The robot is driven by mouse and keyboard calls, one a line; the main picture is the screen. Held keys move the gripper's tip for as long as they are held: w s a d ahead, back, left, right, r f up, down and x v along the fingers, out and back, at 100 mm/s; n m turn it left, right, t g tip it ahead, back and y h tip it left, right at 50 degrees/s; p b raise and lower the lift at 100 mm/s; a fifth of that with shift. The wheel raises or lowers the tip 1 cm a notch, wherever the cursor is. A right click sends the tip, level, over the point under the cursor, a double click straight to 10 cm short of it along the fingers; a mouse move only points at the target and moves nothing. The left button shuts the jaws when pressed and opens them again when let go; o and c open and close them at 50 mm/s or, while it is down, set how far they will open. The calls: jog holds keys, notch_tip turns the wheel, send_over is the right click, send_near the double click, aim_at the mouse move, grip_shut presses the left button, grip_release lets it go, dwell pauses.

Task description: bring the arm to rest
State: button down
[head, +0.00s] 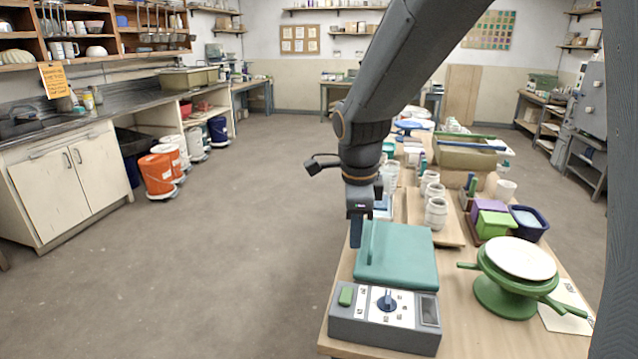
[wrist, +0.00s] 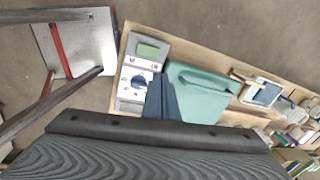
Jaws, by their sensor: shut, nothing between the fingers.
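My gripper (head: 356,240) hangs below my arm in the head view, pointing down, with its fingers together and empty. It is by the left edge of the teal lid of a grey control box (head: 383,322); I cannot tell the exact gap. In the wrist view my gripper's dark blue fingers (wrist: 161,98) show between the box's dial panel and the teal lid (wrist: 200,92). The box has a green switch, a dark dial and a small display. My arm comes down from the top of the head view.
The wooden table (head: 480,335) holds a green banding wheel (head: 507,292) with a white disc, a purple-and-green box (head: 490,222), a navy tub (head: 528,222) and several white jars (head: 436,213). Orange and white buckets (head: 157,175) stand along the left counter. The floor left of the table is clear.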

jog(key=s+d+f+n, duration=0.3)
jog(key=s+n, duration=0.3)
jog(key=n, duration=0.3)
jog(key=s+d+f+n, duration=0.4)
jog(key=s+n, duration=0.3)
jog(key=n, duration=0.3)
jog(key=shift+s+d+n, duration=0.2)
jog(key=shift+n, duration=0.1)
